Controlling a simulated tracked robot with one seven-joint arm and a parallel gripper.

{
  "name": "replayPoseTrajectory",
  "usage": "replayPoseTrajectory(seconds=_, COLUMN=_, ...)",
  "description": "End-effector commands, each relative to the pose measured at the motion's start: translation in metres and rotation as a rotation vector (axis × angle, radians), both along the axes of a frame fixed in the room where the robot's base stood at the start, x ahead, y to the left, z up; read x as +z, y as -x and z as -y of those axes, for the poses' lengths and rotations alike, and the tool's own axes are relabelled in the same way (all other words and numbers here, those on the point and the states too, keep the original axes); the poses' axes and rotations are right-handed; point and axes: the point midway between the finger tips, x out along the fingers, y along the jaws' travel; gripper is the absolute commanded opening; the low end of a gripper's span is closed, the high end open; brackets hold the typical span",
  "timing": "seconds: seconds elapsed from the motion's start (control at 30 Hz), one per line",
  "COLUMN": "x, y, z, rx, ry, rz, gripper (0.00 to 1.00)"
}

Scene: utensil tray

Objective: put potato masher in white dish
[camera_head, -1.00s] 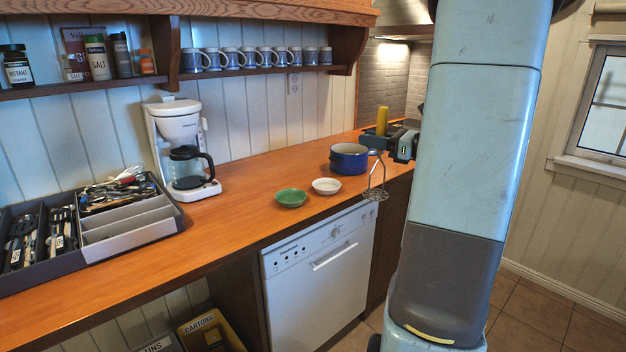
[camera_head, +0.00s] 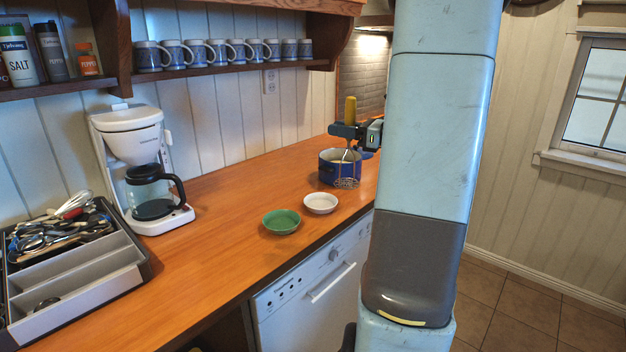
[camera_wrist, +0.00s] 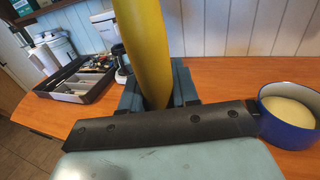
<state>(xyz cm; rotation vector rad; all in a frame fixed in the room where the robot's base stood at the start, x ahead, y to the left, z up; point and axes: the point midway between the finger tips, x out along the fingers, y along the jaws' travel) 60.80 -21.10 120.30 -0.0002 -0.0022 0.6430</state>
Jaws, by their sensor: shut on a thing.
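The potato masher (camera_head: 346,171) has a yellow handle and a wire head. My gripper (camera_head: 349,131) is shut on it near the handle's lower end, and it hangs upright with its head down. In the head view the masher head overlaps the front of the blue pot, to the right of the white dish (camera_head: 320,204). The white dish is small, round and empty on the wooden counter. In the wrist view the yellow handle (camera_wrist: 146,45) rises between the jaws of my gripper (camera_wrist: 155,95); the masher head is hidden.
A blue pot (camera_head: 327,172) stands behind the white dish; it also shows in the wrist view (camera_wrist: 287,133). A green dish (camera_head: 281,222) sits left of the white one. A coffee maker (camera_head: 128,148) and utensil tray (camera_head: 140,264) are further left.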

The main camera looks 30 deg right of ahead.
Motion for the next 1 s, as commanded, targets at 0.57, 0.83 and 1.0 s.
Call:
replayPoseTrajectory(seconds=0.57, x=-0.064, y=-0.106, z=-0.013, rx=0.023, ry=-0.003, rz=-0.004, gripper=0.00)
replayPoseTrajectory(seconds=0.83, x=-0.087, y=-0.125, z=-0.013, rx=0.022, ry=-0.002, rz=-0.001, gripper=0.00)
replayPoseTrajectory(seconds=1.0, x=-0.093, y=-0.130, z=-0.013, rx=0.022, ry=0.000, rz=-0.001, gripper=0.00)
